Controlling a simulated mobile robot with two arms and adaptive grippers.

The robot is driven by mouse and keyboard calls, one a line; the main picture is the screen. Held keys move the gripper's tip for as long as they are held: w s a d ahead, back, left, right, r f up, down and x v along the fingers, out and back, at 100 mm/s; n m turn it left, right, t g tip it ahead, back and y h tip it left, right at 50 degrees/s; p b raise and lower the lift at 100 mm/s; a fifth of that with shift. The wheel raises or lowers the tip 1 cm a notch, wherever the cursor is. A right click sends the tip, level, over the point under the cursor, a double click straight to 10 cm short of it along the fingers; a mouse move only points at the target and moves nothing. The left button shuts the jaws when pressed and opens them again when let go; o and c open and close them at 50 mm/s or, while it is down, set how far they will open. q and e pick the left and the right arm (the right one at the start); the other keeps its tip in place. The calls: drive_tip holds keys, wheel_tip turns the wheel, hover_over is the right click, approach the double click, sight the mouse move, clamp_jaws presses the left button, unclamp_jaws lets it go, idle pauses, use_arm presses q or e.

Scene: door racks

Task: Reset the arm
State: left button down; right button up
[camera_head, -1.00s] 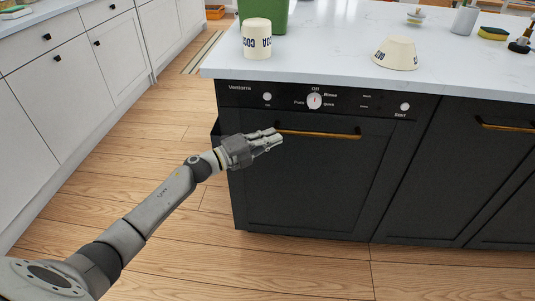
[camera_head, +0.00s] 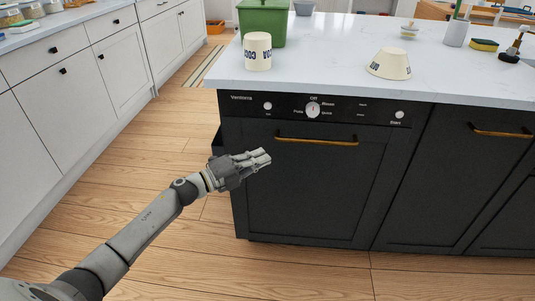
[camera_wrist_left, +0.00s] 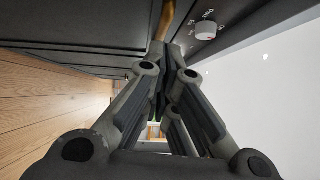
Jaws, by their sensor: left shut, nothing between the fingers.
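My left arm comes in from the lower left of the head view. Its gripper (camera_head: 262,158) is in front of the black dishwasher door (camera_head: 310,190), below and left of the brass bar handle (camera_head: 318,141), and apart from it in that view. The fingers are shut with nothing between them. In the left wrist view the gripper fingers (camera_wrist_left: 168,62) come together near the top middle, with part of the brass handle (camera_wrist_left: 166,18) just beyond them. The dishwasher door looks closed. My right gripper is not in these views.
The white countertop (camera_head: 320,60) holds an upright cream cup (camera_head: 257,52), an upside-down cream bowl (camera_head: 389,64), a green bin (camera_head: 264,22) and a sponge (camera_head: 484,45). White cabinets (camera_head: 70,90) line the left. The wooden floor between is clear.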

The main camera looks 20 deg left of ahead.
use_arm(q)
drive_tip(key=v, duration=0.7)
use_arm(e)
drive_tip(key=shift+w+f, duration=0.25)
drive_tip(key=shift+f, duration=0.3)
use_arm(q)
drive_tip(key=shift+f, duration=0.15)
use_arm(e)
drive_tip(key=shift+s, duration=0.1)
